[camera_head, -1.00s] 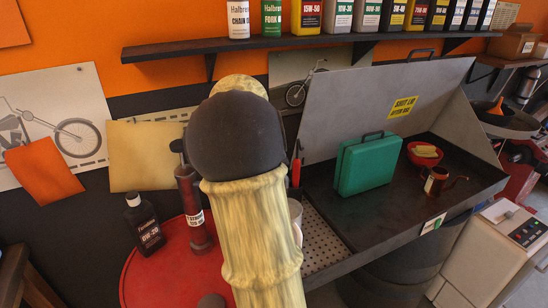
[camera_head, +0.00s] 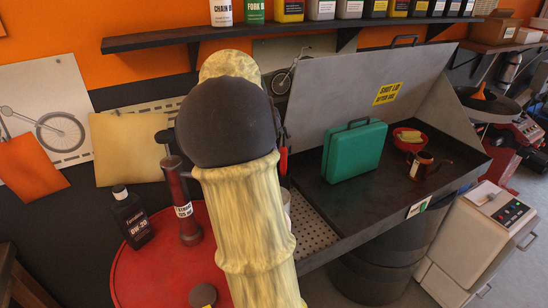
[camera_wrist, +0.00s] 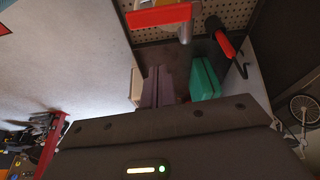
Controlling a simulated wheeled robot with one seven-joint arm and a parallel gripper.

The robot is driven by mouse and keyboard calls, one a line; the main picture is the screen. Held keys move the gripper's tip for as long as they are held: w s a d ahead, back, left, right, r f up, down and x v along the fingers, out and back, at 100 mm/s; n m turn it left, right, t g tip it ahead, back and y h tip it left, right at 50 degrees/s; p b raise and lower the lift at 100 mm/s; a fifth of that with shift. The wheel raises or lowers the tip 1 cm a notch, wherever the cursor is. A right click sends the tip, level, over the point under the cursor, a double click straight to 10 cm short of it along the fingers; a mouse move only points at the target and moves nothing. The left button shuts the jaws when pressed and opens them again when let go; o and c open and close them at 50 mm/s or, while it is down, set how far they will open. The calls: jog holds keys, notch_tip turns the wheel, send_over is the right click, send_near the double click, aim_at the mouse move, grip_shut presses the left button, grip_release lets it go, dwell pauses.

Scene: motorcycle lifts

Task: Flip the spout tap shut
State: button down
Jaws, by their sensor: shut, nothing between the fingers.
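In the wrist view, a red bar with a grey metal nozzle (camera_wrist: 184,30) crosses the top, and a red grip with a dark hooked rod (camera_wrist: 222,38) is to its right. These look like the spout and tap parts, but I cannot tell which part is the lever or how it is set. My gripper (camera_wrist: 158,72) shows below them, its fingers together and empty, apart from the red parts in the picture. In the head view my own arm hides the gripper and most of the spout area. A small red piece (camera_head: 283,160) shows just right of the arm.
A red drum top (camera_head: 150,270) holds a red pump cylinder (camera_head: 180,200) and a dark bottle (camera_head: 132,217).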

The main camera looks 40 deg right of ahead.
jog(key=v, duration=0.5)
jog(key=shift+w+d+r, duration=0.1)
jog(key=shift+r, duration=0.1)
jog(key=s+a+f+n+t+y, duration=0.1)
jog(key=a+f+n+y, duration=0.1)
jog(key=a+f+n, duration=0.85)
jog(key=s+a+f+n+t+y, duration=0.15)
jog(key=a+f+n, duration=0.5)
jog(key=a, duration=0.65)
jog(key=s+a+f+n, duration=0.3)
jog(key=s+a+f, duration=0.2)
jog(key=a+f, duration=0.1)
jog(key=shift+s+a+t, duration=0.2)
jog(key=shift+s+t, duration=0.1)
jog(key=shift+t, duration=0.15)
